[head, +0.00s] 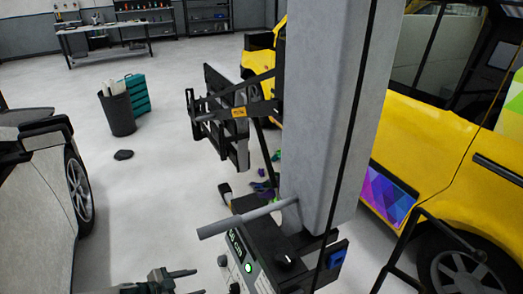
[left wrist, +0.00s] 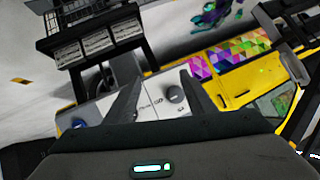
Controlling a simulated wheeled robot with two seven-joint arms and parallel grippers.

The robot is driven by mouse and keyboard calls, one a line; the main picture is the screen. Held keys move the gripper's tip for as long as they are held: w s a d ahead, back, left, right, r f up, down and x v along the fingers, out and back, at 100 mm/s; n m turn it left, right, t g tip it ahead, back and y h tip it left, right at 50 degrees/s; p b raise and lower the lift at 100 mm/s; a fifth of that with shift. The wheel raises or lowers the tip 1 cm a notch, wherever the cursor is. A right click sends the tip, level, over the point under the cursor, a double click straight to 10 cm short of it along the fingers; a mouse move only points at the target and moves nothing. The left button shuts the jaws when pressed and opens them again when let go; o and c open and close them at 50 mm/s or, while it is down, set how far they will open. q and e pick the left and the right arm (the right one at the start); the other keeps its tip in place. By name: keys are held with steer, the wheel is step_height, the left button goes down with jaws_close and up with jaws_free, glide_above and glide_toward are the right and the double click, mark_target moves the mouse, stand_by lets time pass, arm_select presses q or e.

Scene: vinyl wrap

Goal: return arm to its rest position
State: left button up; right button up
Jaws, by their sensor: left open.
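My left gripper (head: 198,281) is at the bottom edge of the head view, its two dark fingers apart and nothing between them. It points right, toward a control box (head: 242,250) with a green display and knobs, and looks apart from it. In the left wrist view both fingers (left wrist: 160,80) show spread, with a pale panel with a dark knob (left wrist: 175,94) beyond them. My right gripper is in neither view.
A thick grey column (head: 325,110) with a grey handle (head: 240,219) rises beside the box. A yellow car (head: 430,140) with a colourful wrap patch (head: 387,195) stands right. A light car (head: 45,190) stands left. The floor (head: 150,210) between is mostly clear.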

arm_select(q)
steer(key=s+f+n+t+y+b, duration=0.1)
steer(key=s+f+n+y+b, duration=0.2)
steer(key=f, duration=1.2)
steer(key=s+a+f+n+g+y+b, duration=0.1)
steer(key=s+a+f+n+y+b, duration=0.2)
steer(key=s+f, duration=1.15)
steer(key=s+f+n+g, duration=0.1)
steer(key=s+f, duration=0.4)
steer(key=s, duration=0.7)
steer(key=s+f+n+g+y+b, duration=0.1)
steer(key=s+f, duration=0.4)
steer(key=s, duration=0.8)
steer(key=s+f+n+g, duration=0.3)
steer(key=s+f+g, duration=0.1)
steer(key=s, duration=0.9)
steer(key=shift+d+f+g+y+b, duration=0.3)
steer(key=shift+d+f+y+b, duration=0.1)
steer(key=shift+f, duration=0.2)
